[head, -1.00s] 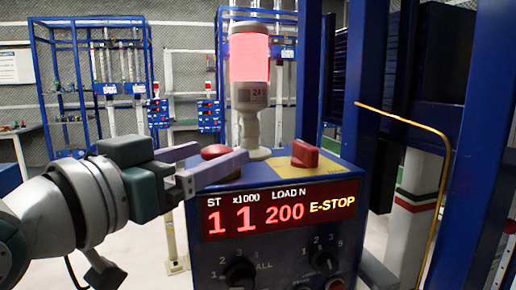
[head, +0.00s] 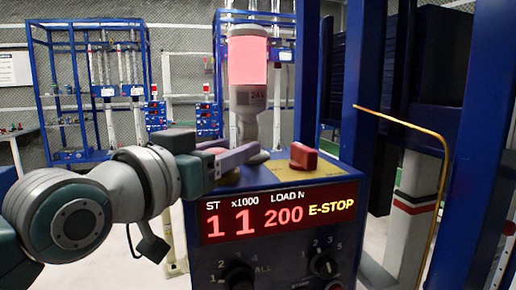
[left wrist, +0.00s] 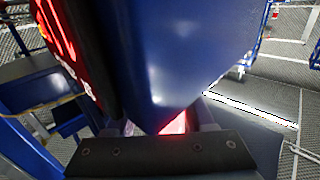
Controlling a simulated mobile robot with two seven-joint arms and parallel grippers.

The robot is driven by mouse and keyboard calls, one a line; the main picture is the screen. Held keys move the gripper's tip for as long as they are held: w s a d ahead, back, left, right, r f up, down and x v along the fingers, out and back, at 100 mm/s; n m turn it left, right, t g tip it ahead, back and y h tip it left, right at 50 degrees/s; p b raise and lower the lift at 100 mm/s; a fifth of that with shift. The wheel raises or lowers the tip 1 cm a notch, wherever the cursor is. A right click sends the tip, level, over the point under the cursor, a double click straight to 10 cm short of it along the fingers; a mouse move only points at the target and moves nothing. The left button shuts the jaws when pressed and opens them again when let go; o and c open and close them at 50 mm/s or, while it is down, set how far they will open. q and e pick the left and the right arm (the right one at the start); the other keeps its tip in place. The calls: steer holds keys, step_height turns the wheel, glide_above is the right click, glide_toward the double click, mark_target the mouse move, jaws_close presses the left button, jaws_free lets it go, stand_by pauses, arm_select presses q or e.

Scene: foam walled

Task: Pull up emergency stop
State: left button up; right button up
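The blue control box (head: 270,225) stands in front of me with a lit display (head: 280,210) reading "11 200 E-STOP". A red round button (head: 214,151) is on its top at the left, partly hidden by my left gripper (head: 235,149). The gripper comes in from the left, with its pale fingers apart on the far and near sides of the button. Contact cannot be told. In the left wrist view a red patch (left wrist: 173,123) shows between the fingers, below the box's blue side (left wrist: 180,50). My right gripper is not in view.
A red knob (head: 303,156) sits on a yellow plate at the box's top right. A beacon (head: 248,65) lit red stands behind the button. Blue uprights (head: 365,90) and a bent orange rod (head: 425,128) stand at the right.

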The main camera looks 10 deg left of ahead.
arm_select(q)
jaws_close()
stand_by(0.5)
steer(key=shift+r+p, duration=0.85)
steer(key=shift+p, duration=0.25)
steer(key=shift+f, duration=0.1)
steer(key=shift+o, duration=0.7)
jaws_free()
steer(key=o, duration=0.4)
